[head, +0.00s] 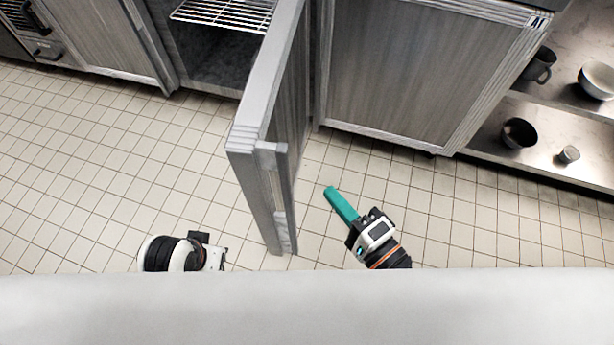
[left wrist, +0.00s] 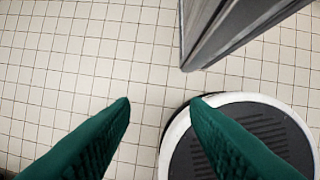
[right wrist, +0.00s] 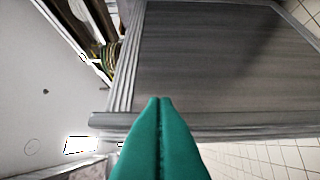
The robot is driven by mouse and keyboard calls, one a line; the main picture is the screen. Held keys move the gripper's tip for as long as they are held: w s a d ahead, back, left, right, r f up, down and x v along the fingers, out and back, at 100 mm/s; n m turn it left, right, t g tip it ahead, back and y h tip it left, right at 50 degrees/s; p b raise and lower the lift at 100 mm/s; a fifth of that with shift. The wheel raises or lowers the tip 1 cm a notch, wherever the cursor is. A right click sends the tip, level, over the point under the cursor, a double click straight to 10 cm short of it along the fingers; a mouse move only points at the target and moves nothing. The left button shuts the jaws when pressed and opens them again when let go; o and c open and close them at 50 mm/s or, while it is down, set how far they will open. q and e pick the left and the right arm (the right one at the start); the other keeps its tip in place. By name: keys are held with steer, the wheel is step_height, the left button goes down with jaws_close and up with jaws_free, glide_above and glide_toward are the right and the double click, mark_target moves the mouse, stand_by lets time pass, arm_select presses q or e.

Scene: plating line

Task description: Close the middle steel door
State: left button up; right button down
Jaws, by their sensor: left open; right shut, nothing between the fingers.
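The middle steel door (head: 290,125) stands wide open in the head view, sticking out from its cabinet towards me, with its end edge near the picture's middle. My right gripper (head: 329,190) is shut and empty to the right of the door, apart from it in the head view. In the right wrist view its closed teal fingers (right wrist: 160,100) point at a grey panel that looks like this door; contact cannot be told. My left gripper (left wrist: 160,102) is open and empty over floor, left of the door. In the head view its fingers are hidden.
The open cabinet holds a wire rack (head: 225,12). A closed cabinet (head: 420,70) stands to the right, then a steel shelf with a white bowl (head: 597,80), a dark bowl (head: 519,133) and a small cup (head: 569,154). Tiled floor (head: 110,160) left of the door is clear.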

arm_select(q)
step_height(320, 180, down, 9)
steer(key=p, duration=0.2)
steer(key=shift+w+d+f+g, duration=0.15)
steer(key=shift+f+g, duration=0.05)
steer(key=shift+g, duration=0.1)
arm_select(e)
steer(key=shift+w+a, duration=0.4)
steer(key=shift+a, duration=0.5)
steer(key=shift+w+a, duration=0.45)
steer(key=shift+a, duration=0.4)
steer(key=shift+w+a, duration=0.4)
steer(key=shift+a, duration=0.5)
